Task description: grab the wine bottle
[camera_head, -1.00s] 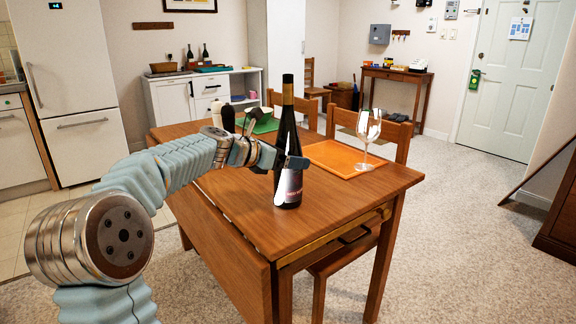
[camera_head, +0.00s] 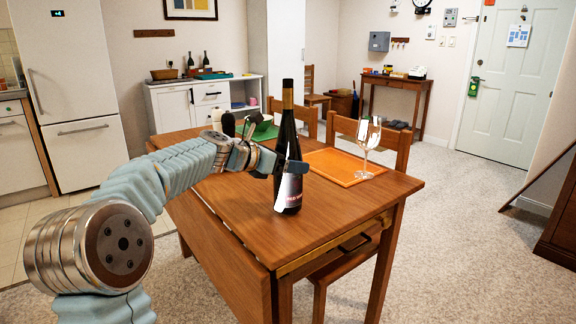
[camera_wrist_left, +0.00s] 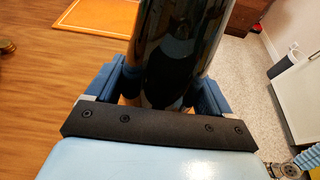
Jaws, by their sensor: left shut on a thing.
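The dark wine bottle (camera_head: 288,147) with a gold neck and a white-and-dark label stands upright at the near part of the wooden table (camera_head: 330,218). My left gripper (camera_head: 284,168) is around the bottle at mid-height, above the label, and shut on it. In the left wrist view the dark bottle (camera_wrist_left: 178,45) sits between the two blue fingers (camera_wrist_left: 162,90), which press it from both sides. Whether the bottle's base touches the table is hard to tell. My right gripper is not in view.
An orange placemat (camera_head: 335,166) with a wine glass (camera_head: 368,140) lies right of the bottle. Chairs stand at the far side. The table's right front is clear.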

